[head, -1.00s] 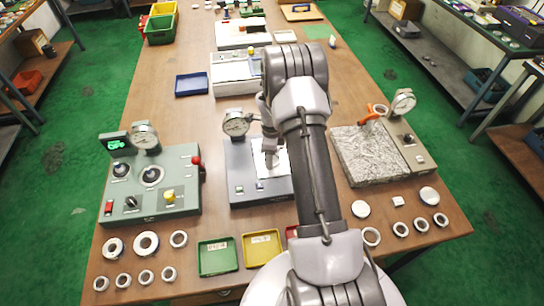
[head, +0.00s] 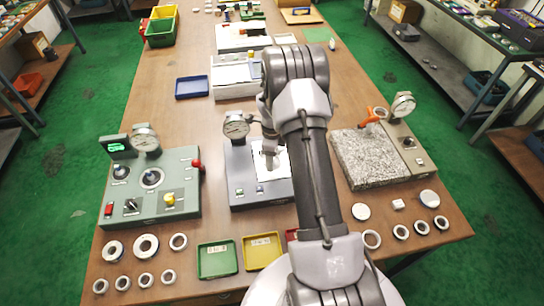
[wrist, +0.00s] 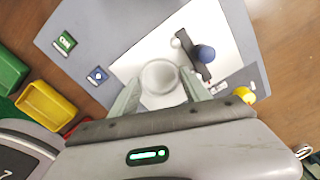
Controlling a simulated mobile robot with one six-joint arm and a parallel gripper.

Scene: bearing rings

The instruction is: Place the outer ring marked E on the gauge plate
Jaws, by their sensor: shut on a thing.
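My gripper (wrist: 161,90) is shut on a pale ring (wrist: 160,77), one finger on each side of it. The ring is over the white gauge plate (wrist: 221,65), beside a dark bar with a blue knob. I cannot tell whether it touches the plate, and no letter on it is readable. In the head view my gripper (head: 270,158) points down at the white plate (head: 281,165) of the middle grey gauge station, below its dial (head: 236,125). The ring is hidden there.
A green-grey control box (head: 150,190) stands to the left and a granite block (head: 370,160) with a dial to the right. Green (head: 217,260) and yellow (head: 262,252) trays and several loose rings lie along the front. A blue tray (head: 192,86) sits behind.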

